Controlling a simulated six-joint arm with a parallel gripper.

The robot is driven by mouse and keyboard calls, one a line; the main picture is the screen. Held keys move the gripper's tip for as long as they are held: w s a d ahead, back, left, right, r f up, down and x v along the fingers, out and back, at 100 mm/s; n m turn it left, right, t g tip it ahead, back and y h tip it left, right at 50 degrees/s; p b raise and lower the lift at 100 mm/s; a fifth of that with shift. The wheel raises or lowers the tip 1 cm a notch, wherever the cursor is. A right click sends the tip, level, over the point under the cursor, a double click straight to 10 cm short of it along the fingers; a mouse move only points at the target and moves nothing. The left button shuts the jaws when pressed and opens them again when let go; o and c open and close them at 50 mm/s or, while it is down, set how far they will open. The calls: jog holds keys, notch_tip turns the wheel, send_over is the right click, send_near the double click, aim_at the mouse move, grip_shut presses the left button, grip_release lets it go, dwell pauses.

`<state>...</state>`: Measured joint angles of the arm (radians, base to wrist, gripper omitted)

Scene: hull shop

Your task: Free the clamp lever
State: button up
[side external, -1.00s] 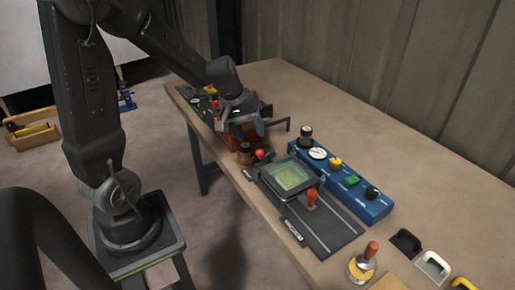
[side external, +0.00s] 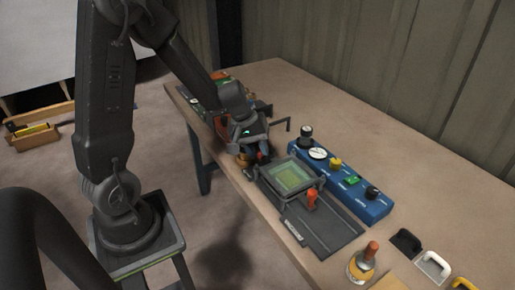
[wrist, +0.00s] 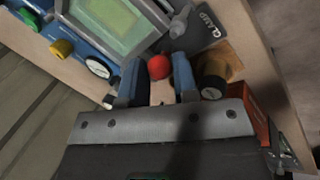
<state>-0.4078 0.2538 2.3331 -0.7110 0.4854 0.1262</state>
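A red ball knob (wrist: 159,67), apparently the clamp lever's end, shows near a dark plate marked CLAMP (wrist: 207,22) in the wrist view. My gripper (wrist: 158,78) is open, its two blue fingers on either side of the knob with gaps visible. I cannot tell whether either finger touches it. The gripper hides most of the knob there, and the lever's shaft is not clear.
A black knob on a wooden base (wrist: 213,85) stands close beside the right finger. A red box (wrist: 262,120) is near it. A blue control box (side external: 362,200) with knobs and a gauge runs alongside the fixture. The right rear tabletop is clear.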

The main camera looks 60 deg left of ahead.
jog(key=c, duration=0.4)
jog(key=shift+a+m, duration=0.4)
jog(key=shift+m, duration=0.4)
jog(key=shift+c, duration=0.3)
jog(key=o, duration=0.9)
jog(key=v, duration=1.4)
jog(key=shift+w+a, duration=0.15)
jog(key=shift+a, duration=0.1)
jog(key=shift+f, duration=0.1)
jog(key=s+d+r+m+t+y, duration=0.2)
jog(key=s+d+r+m, duration=0.2)
jog(key=s+d+m, duration=0.4)
jog(key=s+d, duration=0.4)
jog(key=d, duration=0.3)
jog(key=shift+s+m, duration=0.2)
jog(key=shift+m, duration=0.2)
